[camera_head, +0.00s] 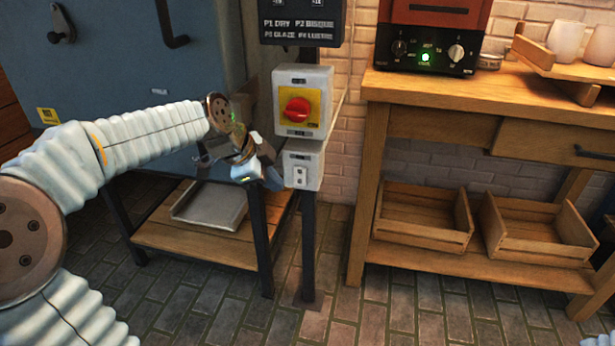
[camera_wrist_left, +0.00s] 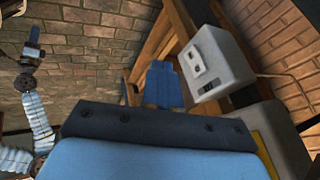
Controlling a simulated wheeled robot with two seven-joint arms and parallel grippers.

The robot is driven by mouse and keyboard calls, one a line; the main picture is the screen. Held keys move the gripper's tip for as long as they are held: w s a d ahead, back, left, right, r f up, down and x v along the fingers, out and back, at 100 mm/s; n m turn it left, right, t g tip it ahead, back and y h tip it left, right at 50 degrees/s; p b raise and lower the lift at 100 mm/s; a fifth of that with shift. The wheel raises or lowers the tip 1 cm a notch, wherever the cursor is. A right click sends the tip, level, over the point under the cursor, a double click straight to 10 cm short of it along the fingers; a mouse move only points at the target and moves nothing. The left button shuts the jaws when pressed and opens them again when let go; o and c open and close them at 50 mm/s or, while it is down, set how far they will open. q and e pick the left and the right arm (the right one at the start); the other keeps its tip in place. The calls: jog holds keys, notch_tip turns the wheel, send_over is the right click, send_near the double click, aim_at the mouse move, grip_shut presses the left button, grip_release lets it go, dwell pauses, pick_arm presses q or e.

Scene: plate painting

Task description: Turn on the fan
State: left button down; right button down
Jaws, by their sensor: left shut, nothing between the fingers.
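No fan shows in either view. A small grey box with a pale switch plate (camera_head: 300,177) is on a dark post, under a larger grey box with a red rotary knob (camera_head: 297,109) on a yellow plate. My left gripper (camera_head: 273,179) is shut and empty, just left of the small box; I cannot tell whether it touches. In the left wrist view, the small box (camera_wrist_left: 220,66) is right of the blue fingers (camera_wrist_left: 163,86). My right arm shows at the left of that view, its gripper (camera_wrist_left: 33,44) too small to read.
A blue-grey cabinet (camera_head: 130,80) stands behind my left arm, above a low shelf with a metal tray (camera_head: 210,205). A wooden bench (camera_head: 450,98) at the right holds a red and black appliance (camera_head: 428,40) with a green light. Two wooden crates (camera_head: 425,215) sit below.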

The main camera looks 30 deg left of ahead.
aim_at(300, 176)
pick_arm(q)
jog(key=shift+m, duration=0.6)
jog(key=v, duration=0.4)
jog(key=shift+w+r, duration=0.15)
jog(key=shift+r, duration=0.1)
pick_arm(e)
jog(key=shift+w+d, duration=0.3)
jog(key=shift+w, duration=0.15)
pick_arm(q)
jog(key=shift+f, duration=0.1)
jog(key=w+f, duration=0.3)
jog(key=w+d+f, duration=0.1)
jog(key=w+f, duration=0.1)
jog(key=w, duration=0.1)
jog(key=w+f, duration=0.3)
jog(key=shift+d+f, duration=0.2)
jog(key=shift+f, duration=0.1)
pick_arm(e)
jog(key=shift+r, duration=0.15)
